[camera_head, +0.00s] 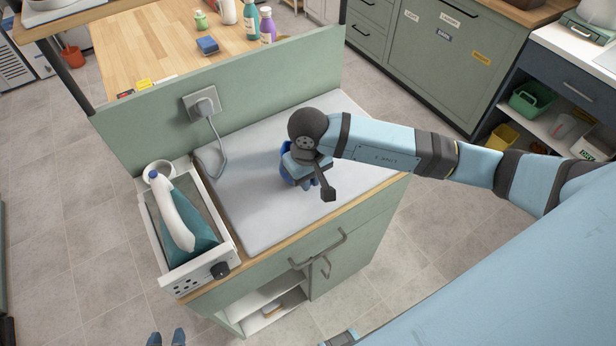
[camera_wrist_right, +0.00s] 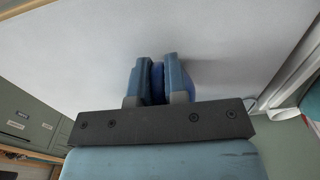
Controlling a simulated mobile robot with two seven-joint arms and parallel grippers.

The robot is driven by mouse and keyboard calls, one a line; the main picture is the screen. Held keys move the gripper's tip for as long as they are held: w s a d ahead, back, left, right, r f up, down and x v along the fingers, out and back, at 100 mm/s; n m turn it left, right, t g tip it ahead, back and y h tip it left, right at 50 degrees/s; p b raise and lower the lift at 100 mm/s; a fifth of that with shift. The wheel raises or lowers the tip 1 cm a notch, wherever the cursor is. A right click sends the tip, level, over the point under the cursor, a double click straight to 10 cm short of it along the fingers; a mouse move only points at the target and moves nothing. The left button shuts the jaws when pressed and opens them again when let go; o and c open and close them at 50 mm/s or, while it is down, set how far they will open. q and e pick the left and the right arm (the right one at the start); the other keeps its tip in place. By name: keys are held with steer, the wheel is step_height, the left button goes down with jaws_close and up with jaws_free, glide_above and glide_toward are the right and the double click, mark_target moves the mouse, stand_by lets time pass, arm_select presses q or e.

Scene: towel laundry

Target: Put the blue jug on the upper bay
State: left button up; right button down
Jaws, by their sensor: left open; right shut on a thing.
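The blue jug (camera_head: 286,164) is on or just above the pale worktop (camera_head: 250,205), mostly hidden behind my right gripper (camera_head: 306,180). In the right wrist view, the right gripper (camera_wrist_right: 157,75) is shut on the jug (camera_wrist_right: 158,82), a strip of which shows between the fingers. I cannot tell whether the jug touches the worktop. My left gripper (camera_head: 166,339) is open at the bottom edge, its two fingertips apart and empty. Below the worktop, the green cabinet has an open white bay (camera_head: 262,296) with a small item inside; I cannot tell whether this is the upper bay.
A white tray (camera_head: 160,235) with a white bottle (camera_head: 172,212) and teal cloth stands left of the worktop. A socket with a plugged cable (camera_head: 204,105) is on the green back panel. Handles (camera_head: 318,250) stick out from the cabinet front. Free worktop lies around the jug.

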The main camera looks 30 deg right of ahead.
steer(key=shift+f, duration=0.25)
steer(key=shift+f, duration=0.15)
steer(key=c, duration=1.1)
jaws_free()
steer(key=shift+c, duration=0.2)
